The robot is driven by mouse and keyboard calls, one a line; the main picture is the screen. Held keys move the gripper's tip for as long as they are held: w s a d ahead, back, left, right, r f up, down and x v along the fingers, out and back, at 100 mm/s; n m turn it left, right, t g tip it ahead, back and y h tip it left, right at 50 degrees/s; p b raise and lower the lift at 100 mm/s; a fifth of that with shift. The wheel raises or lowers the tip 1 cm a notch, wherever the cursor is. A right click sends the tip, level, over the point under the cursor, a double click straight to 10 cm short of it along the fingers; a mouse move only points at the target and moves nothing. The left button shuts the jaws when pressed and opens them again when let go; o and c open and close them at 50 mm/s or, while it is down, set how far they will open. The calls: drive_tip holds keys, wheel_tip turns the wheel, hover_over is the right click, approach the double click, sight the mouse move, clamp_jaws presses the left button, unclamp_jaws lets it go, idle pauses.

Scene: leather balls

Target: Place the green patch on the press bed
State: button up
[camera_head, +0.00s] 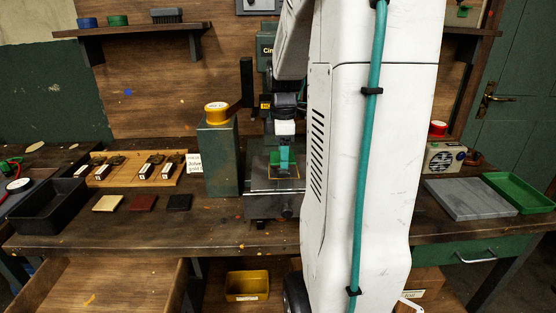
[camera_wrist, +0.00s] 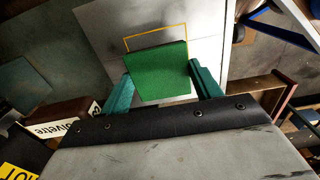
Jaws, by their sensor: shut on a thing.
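The green patch (camera_wrist: 158,72) is a flat square held between the two teal fingers of my gripper (camera_wrist: 162,88) in the wrist view. The grey press bed (camera_wrist: 207,48) lies beyond the patch, with a yellow outline partly covered by the patch. I cannot tell whether the patch touches the bed. In the head view my gripper (camera_head: 284,158) is over the press bed (camera_head: 262,184), and the patch is hard to make out there. My arm hides the right side of the press.
Tan (camera_head: 107,203), dark red (camera_head: 143,203) and black (camera_head: 179,202) patches lie left of the press. A green box (camera_head: 219,160) with a yellow roll on top stands close to the press's left. A black tray (camera_head: 47,206) is farther left. A grey slab (camera_head: 470,198) lies right.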

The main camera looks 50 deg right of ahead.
drive_tip(key=shift+f, duration=1.35)
drive_tip(key=shift+f, duration=0.1)
drive_tip(key=o, duration=1)
wheel_tip(320, 180, up, 12)
drive_tip(key=s+a+r+m, duration=0.1)
drive_tip(key=s+a+m, duration=0.15)
drive_tip(key=a, duration=1.55)
drive_tip(key=s+a+f+m, duration=0.2)
drive_tip(key=s+a, duration=0.3)
drive_tip(key=a, duration=0.1)
drive_tip(key=s+a+f+m+t, duration=0.1)
drive_tip(key=s+a+f+m, duration=0.1)
drive_tip(key=s+a, duration=0.3)
drive_tip(key=shift+a+f+m, duration=0.2)
drive_tip(key=shift+a+m, duration=0.5)
drive_tip(key=shift+m, duration=0.15)
